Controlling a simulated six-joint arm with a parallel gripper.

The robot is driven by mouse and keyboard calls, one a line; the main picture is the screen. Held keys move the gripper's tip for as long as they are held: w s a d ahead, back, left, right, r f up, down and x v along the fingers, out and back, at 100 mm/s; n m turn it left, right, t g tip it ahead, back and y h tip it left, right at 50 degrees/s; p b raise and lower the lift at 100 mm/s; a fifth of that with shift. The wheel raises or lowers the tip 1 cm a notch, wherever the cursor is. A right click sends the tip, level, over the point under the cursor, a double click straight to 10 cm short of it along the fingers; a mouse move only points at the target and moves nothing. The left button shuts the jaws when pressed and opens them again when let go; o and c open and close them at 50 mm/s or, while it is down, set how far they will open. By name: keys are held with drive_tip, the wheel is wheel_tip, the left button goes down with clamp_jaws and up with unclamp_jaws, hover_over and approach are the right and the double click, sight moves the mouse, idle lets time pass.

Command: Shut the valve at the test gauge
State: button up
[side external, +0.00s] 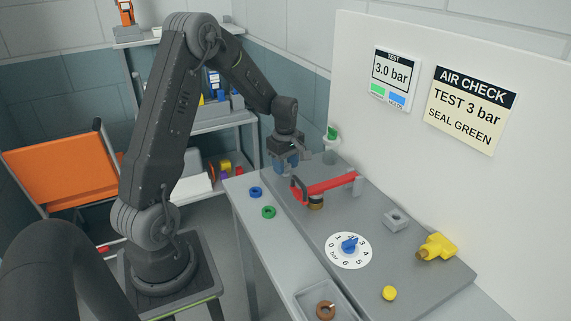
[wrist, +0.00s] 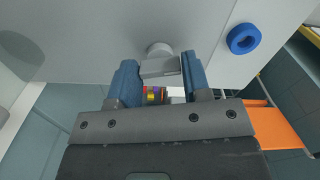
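The test gauge screen (side external: 395,76) on the white board reads 3.0 bar. My gripper (side external: 288,165) points down at the far left end of the grey panel. In the wrist view its blue fingers (wrist: 160,72) stand apart, with a grey stub with a flat bar (wrist: 160,66) between the tips. The bar spans the gap, but I cannot tell whether the fingers press on it. A red lever (side external: 328,187) above a brass fitting (side external: 316,202) lies right of my gripper. A small green-topped fitting (side external: 333,133) stands behind it.
A dial (side external: 349,250) with a blue pointer, a grey block (side external: 396,220), a yellow fitting (side external: 437,247) and a yellow button (side external: 389,293) sit on the panel. Blue (side external: 256,192) and green (side external: 269,212) rings lie on the bench. A tray (side external: 307,298) holds a brown ring.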

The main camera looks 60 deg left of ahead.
drive_tip(key=c, duration=0.4)
drive_tip(key=shift+m, duration=0.3)
drive_tip(key=m, duration=2)
idle(0.5)
